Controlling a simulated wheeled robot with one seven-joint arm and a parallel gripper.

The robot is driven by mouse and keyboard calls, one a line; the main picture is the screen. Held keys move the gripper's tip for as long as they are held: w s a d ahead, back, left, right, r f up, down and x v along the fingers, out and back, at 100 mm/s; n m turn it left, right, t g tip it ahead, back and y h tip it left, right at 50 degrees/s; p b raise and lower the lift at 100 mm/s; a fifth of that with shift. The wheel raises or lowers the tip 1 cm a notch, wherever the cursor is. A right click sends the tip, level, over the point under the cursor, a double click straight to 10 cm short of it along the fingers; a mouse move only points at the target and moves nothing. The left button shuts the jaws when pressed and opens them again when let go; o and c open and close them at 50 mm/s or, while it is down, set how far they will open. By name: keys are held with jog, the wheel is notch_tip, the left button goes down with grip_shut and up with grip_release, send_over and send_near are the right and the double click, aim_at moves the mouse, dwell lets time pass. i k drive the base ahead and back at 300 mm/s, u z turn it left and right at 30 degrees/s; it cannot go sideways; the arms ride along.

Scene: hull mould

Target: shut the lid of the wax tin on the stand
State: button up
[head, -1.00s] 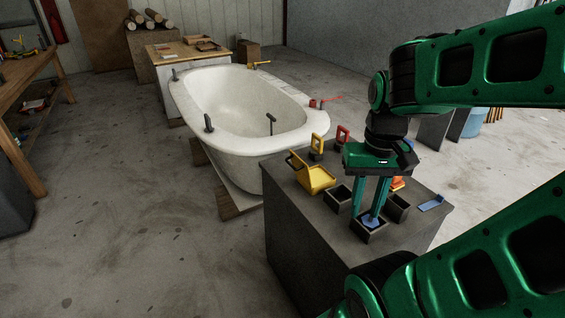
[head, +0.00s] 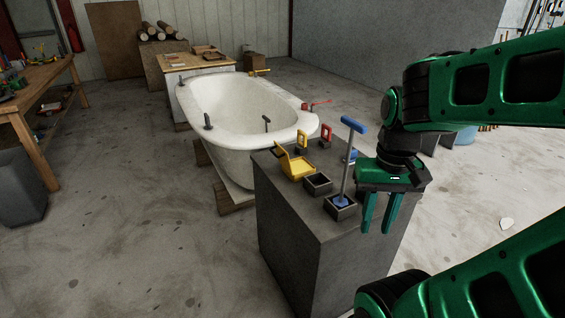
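The yellow wax tin (head: 298,168) sits on the far left part of the grey stand (head: 283,215). Its yellow lid looks open, tilted up on the left side, with a dark part at its upper left end. My gripper (head: 378,226) is to the right of the tin and nearer to me, at the stand's right side. Its two green fingers point down, apart, with nothing between them. A blue T-handled tool (head: 346,172) stands upright in a dark square holder (head: 341,210) between the tin and my gripper.
Another dark square holder (head: 317,184) sits between the tin and the blue tool. A yellow-handled piece (head: 302,139) and a red-handled piece (head: 326,133) stand behind the tin. A white tub (head: 245,135) stands beyond the stand.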

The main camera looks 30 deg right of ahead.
aim_at(284, 159)
jog(key=k, duration=1.8)
jog(key=z, duration=0.55)
jog(key=i, duration=2)
